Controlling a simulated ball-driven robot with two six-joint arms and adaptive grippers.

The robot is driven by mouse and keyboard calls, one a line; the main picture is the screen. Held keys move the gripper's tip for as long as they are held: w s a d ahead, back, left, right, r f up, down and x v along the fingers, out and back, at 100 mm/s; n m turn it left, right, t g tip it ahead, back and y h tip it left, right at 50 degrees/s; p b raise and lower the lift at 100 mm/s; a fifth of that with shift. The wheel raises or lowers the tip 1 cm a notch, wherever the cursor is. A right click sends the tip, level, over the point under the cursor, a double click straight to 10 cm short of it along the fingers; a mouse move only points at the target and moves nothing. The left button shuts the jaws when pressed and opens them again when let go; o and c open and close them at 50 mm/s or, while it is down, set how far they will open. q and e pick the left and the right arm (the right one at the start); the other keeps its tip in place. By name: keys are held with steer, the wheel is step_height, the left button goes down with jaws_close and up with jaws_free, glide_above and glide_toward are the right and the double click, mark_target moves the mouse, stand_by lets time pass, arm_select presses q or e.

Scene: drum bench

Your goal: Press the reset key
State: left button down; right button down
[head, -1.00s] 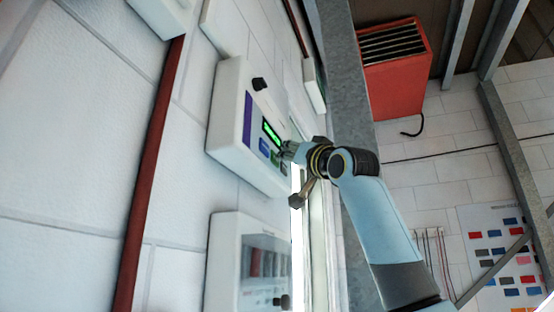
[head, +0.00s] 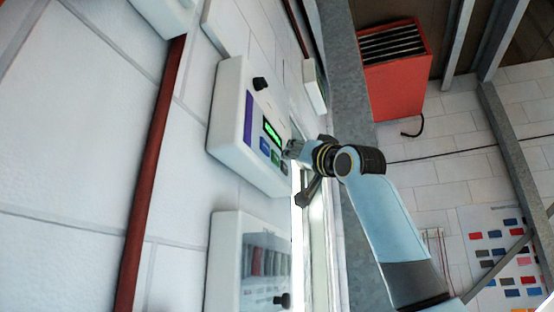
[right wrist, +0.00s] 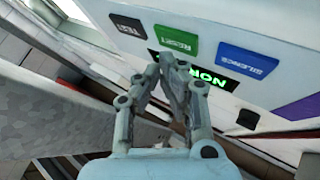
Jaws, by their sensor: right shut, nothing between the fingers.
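The reset key (right wrist: 176,40) is a green square lettered RESET on a white wall panel (head: 228,121). It lies between a black TEST key (right wrist: 130,27) and a blue SILENCE key (right wrist: 247,61). In the head view the green key (head: 275,157) shows below the lit green display (head: 272,133). My right gripper (head: 288,150) is at the panel's right side, close to the keys. In the right wrist view its fingertips (right wrist: 168,62) are together and empty, just below the reset key in the picture. I cannot tell whether they touch the panel. My left gripper is out of view.
A black knob (head: 260,84) sticks out of the panel. A second white box (head: 225,260) with a clear window hangs below it. A grey steel post (head: 350,90) stands right of the panel, with a red louvred unit (head: 397,85) behind.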

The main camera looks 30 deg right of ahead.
steer(key=s+d+b, duration=0.1)
steer(key=s+d, duration=0.1)
steer(key=s+d+b, duration=0.1)
steer(key=s, duration=0.1)
steer(key=shift+s+d+b, duration=0.3)
steer(key=shift+d+b, duration=0.05)
steer(key=shift+d, duration=0.05)
stand_by(0.4)
